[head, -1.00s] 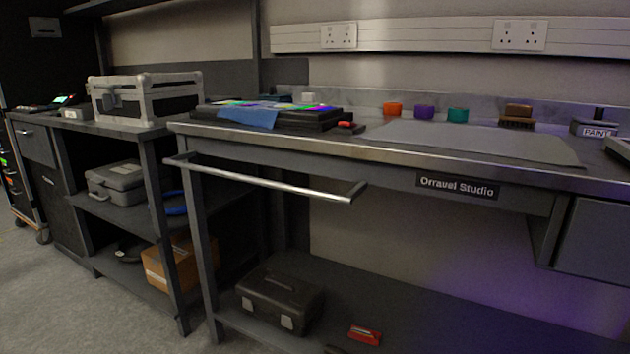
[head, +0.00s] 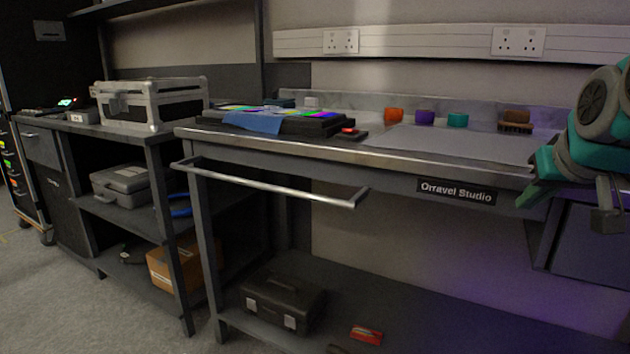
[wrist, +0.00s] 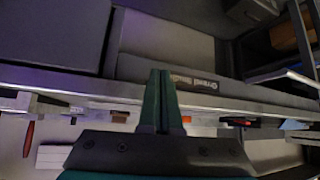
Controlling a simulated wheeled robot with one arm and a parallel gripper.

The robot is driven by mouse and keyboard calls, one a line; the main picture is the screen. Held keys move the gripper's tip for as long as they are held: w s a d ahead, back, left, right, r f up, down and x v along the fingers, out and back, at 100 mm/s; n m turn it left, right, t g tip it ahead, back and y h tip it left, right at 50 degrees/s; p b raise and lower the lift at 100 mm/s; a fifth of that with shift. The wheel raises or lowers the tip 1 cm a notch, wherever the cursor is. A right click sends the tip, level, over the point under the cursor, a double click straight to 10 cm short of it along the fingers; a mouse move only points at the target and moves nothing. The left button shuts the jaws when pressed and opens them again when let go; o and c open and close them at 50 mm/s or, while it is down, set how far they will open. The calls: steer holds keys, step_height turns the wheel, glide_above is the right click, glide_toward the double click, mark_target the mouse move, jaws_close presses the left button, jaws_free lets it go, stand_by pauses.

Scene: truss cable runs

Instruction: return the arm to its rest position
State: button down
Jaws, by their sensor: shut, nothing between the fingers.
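My gripper (head: 524,201) is at the right of the head view, at the end of my teal and grey arm. Its teal fingers point left and down, in front of the workbench's front edge. In the wrist view, the two fingers (wrist: 160,75) lie together, shut and empty. That view shows the bench upside down, with the Orravel Studio sign (wrist: 195,82) just right of the fingertips. Most of the arm is outside the head view.
A black toolbox (head: 283,302) sits on the lower shelf.

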steer(key=s+a+f+n+g+y+p, duration=0.1)
steer(key=s+a+f+g, duration=0.2)
steer(key=s+a+f, duration=0.35)
steer(key=s+a+f+n+g+y+p, duration=0.1)
steer(key=s+a+f+g, duration=0.2)
steer(key=a+f, duration=0.6)
steer(key=s+a+f+g+p, duration=0.1)
steer(key=s+f+g, duration=0.3)
steer(key=s+f, duration=0.8)
steer(key=s+a, duration=0.1)
steer(key=s, duration=0.2)
steer(key=shift+s+f+g, duration=0.2)
steer(key=shift+s+g, duration=0.1)
